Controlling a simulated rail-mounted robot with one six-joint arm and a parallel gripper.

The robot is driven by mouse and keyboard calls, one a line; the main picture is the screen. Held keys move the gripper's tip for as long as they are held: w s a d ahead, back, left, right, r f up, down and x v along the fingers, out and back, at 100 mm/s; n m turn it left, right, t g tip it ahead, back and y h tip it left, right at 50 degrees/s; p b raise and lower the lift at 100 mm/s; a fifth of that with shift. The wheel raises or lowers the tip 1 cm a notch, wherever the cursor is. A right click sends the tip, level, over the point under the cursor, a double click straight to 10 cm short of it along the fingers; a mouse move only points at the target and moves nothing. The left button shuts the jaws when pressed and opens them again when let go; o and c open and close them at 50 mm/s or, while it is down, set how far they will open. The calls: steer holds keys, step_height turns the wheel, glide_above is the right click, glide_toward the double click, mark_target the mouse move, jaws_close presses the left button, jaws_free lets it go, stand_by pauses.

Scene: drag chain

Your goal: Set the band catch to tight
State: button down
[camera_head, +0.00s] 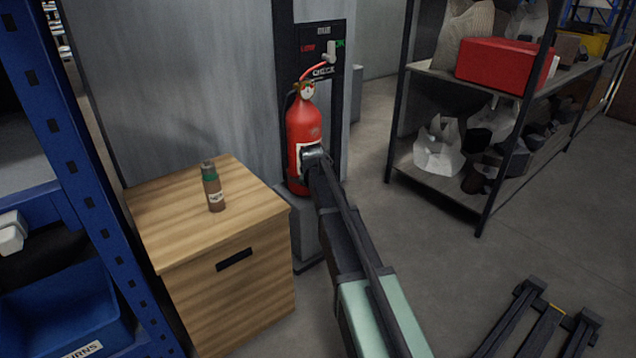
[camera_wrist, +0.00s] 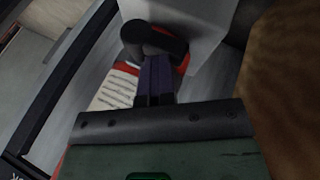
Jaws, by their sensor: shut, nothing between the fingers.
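A red fire extinguisher (camera_head: 303,125) stands upright on a grey block against the pillar. My gripper (camera_head: 315,156) is at its lower right front, its fingers shut with nothing between them. In the wrist view the dark fingers (camera_wrist: 157,80) point at a dark rounded piece (camera_wrist: 150,40) in front of the red body. This piece may be the band catch, but its tight or loose setting cannot be read. A pale label (camera_wrist: 113,90) is beside the fingers. The fingertips overlap the dark piece in view; I cannot tell whether they touch it.
A wooden cabinet (camera_head: 170,225) with a small brown bottle (camera_head: 213,188) stands to the left. A panel (camera_head: 322,45) with a pale lever is above the extinguisher. A blue rack (camera_head: 75,150) is far left, a loaded shelf (camera_head: 440,85) right.

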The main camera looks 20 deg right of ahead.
steer(key=shift+s+a+f, duration=0.15)
steer(key=shift+a+f, duration=0.05)
steer(key=shift+a, duration=0.15)
stand_by(0.3)
step_height(320, 180, up, 5)
steer(key=p, duration=0.5)
steer(key=shift+r, duration=0.15)
steer(key=s+a+r+p, duration=0.3)
steer(key=s+a, duration=0.2)
steer(key=a, duration=0.1)
steer(key=shift+s+a+r+p, duration=0.15)
steer(key=shift+s+r+p, duration=0.1)
steer(key=shift+s+p, duration=0.15)
